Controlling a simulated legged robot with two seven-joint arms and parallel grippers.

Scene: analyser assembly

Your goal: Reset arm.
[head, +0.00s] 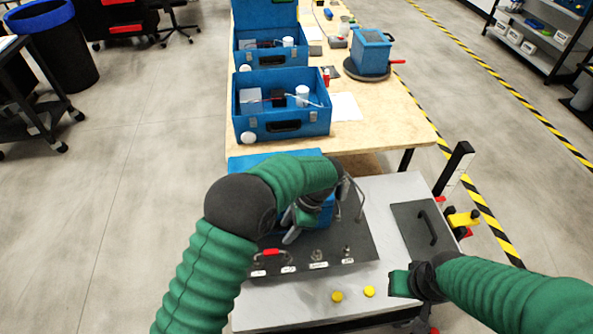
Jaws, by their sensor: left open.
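My left arm in its green sleeve reaches in from the left and bends over the grey-topped work cart (290,317). My left gripper (325,227) is open, with grey fingers spread above the dark panel (352,254) on the cart. A blue object (326,211) shows between and behind the fingers, partly covered by the arm; I cannot tell whether they touch it. My right arm (490,288) comes in from the right and crosses the cart's front right.
A red-handled part (270,252) and several small labelled fittings line the panel's front. Two yellow buttons (353,293) sit in front. A dark plate with a handle (424,228) is at right. Open blue cases (281,124) and a blue analyser box (371,52) stand on the wooden table (390,115).

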